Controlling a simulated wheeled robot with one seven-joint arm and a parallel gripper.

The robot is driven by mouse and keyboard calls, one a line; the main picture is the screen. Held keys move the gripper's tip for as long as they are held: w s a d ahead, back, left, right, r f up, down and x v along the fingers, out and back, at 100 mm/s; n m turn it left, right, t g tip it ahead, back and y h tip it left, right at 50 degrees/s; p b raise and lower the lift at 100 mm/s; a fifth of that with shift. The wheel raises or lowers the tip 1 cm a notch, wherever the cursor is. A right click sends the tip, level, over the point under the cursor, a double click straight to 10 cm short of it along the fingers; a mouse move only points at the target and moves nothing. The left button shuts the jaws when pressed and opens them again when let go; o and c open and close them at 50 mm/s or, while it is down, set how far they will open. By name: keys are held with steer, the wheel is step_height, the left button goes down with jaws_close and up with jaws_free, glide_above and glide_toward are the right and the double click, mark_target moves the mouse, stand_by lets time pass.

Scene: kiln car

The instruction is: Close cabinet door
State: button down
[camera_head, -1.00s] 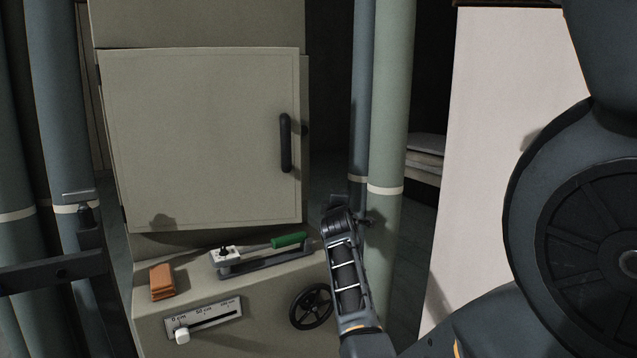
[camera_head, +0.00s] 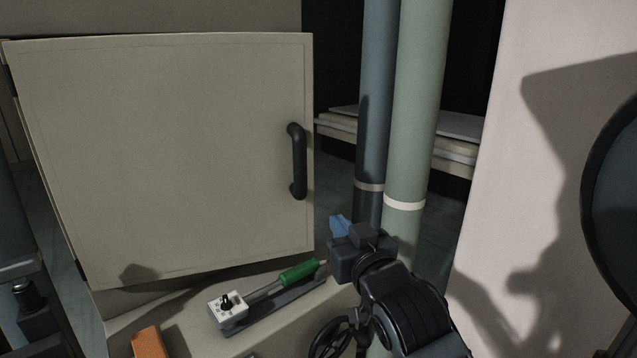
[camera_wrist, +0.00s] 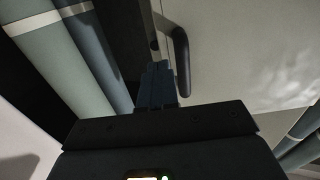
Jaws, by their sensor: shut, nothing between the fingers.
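The cabinet door (camera_head: 170,160) is a grey-beige panel that fills the left half of the head view. A black vertical bar handle (camera_head: 298,162) sits near its right edge. I cannot tell from here how far the door stands off its frame. My gripper (camera_head: 340,226) is low, just right of the door's lower right corner, and looks apart from it. In the wrist view its dark blue fingers (camera_wrist: 157,88) are together with nothing between them. Contact cannot be told.
Below the door, a ledge carries a green-handled lever (camera_head: 298,272), a white switch block (camera_head: 228,304) and an orange block (camera_head: 149,343). A black handwheel (camera_head: 330,338) is by my arm. Vertical pipes (camera_head: 420,110) stand right of the door, with a pale panel (camera_head: 545,150) further right.

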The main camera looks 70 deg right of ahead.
mark_target(311, 188)
steer(key=b+x, duration=0.4)
steer(key=x, duration=0.9)
steer(key=shift+r, duration=0.15)
steer(key=shift+w+d, duration=0.25)
steer(key=shift+d, duration=0.1)
steer(key=b+x, duration=0.1)
steer(key=x, duration=1.2)
steer(key=shift+w+a, duration=0.25)
steer(key=shift+a, duration=0.05)
